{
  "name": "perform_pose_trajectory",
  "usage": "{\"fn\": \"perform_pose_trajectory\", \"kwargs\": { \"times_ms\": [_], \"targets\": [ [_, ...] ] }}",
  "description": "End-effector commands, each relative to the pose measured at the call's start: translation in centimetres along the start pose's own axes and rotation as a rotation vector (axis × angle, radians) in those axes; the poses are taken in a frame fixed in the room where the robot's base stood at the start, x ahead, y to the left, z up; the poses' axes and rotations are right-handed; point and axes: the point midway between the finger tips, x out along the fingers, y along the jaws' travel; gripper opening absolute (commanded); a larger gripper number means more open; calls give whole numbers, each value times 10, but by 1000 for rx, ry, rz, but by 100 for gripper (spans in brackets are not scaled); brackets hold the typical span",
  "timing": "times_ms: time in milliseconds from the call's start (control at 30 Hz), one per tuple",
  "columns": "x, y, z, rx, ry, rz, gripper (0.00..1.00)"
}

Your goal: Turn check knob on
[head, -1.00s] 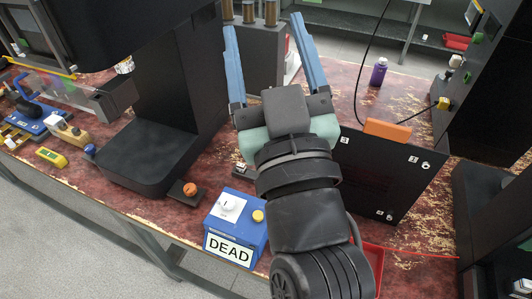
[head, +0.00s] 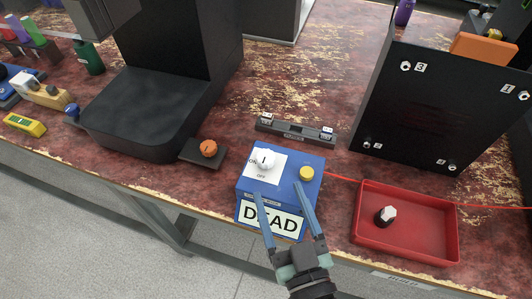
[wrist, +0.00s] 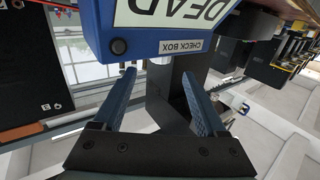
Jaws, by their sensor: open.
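The check knob (head: 264,159) is a white knob on a white plate marked ON and OFF, on top of a blue box (head: 272,193) with a DEAD sign (head: 272,221) on its front. A yellow button (head: 306,173) sits beside the knob. In the wrist view the blue box (wrist: 150,47) shows its CHECK BOX label and part of the sign; the knob's position cannot be told there. My gripper (head: 284,202) is open and empty, its two blue fingers in front of the box's sign face, below the knob. In the wrist view the fingers (wrist: 160,92) point toward the box.
A red tray (head: 408,246) with a black and white knob stands right of the box. A black panel (head: 440,100) stands behind it. An orange knob (head: 208,148) on a dark base lies left. A dark bar (head: 295,132) lies behind the box. Table's front edge is close.

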Motion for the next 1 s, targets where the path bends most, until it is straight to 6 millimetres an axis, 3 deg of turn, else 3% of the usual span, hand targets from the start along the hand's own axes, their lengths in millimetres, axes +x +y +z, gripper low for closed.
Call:
{"fn": "perform_pose_trajectory", "kwargs": {
  "times_ms": [300, 500, 933, 1000],
  "targets": [
    [63, -1, -4, 0, 2, -3, 74],
    [86, 0, -2, 0, 1, -2, 74],
    [94, 0, 0, -1, 0, -1, 74],
    [94, 0, 0, -1, 0, -1, 62]
  ]
}}
